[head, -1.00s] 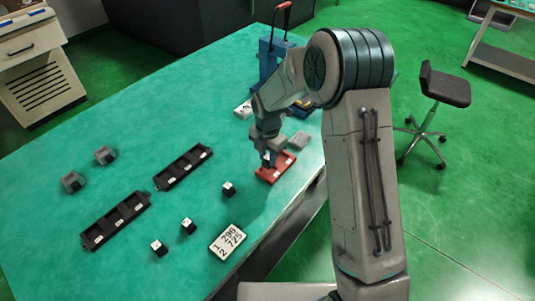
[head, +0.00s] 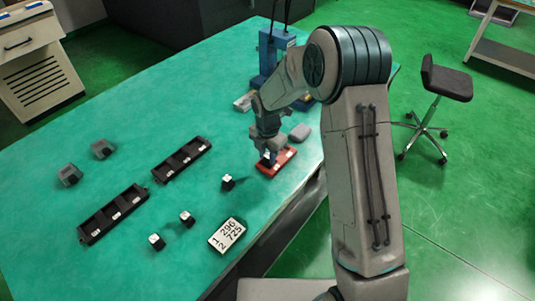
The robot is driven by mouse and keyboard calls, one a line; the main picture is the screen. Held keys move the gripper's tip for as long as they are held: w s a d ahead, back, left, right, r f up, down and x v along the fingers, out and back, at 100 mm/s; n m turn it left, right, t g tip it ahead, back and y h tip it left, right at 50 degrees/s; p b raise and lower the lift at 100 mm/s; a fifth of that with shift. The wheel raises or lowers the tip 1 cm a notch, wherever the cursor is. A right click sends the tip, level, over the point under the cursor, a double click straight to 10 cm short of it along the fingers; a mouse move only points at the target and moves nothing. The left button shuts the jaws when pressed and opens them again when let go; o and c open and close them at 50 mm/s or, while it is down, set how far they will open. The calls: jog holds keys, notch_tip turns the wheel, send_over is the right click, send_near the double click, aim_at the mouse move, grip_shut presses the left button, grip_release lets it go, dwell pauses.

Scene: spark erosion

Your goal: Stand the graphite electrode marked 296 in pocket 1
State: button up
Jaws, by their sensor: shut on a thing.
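My gripper (head: 269,156) points down over the red holder (head: 288,160), near the table's right edge. It is shut on a small block with a pale face, probably an electrode (head: 266,155). The fingers and holder hide most of it, so I cannot read its mark or tell whether it touches the holder. The holder has small white labels, too small to read. Three dark blocks with white tops, a right one (head: 227,182), a middle one (head: 187,218) and a left one (head: 156,241), stand on the table. A white card (head: 227,235) reads 1 296, 2 725.
Two black racks with compartments, a far one (head: 181,160) and a near one (head: 113,214), lie left of the holder. Two grey blocks (head: 70,174) (head: 102,149) stand farther left.

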jog(key=shift+f, duration=0.2)
jog(key=o, duration=1.1)
jog(key=shift+c, duration=0.2)
notch_tip(320, 180, up, 14)
jog(key=shift+b, duration=0.45)
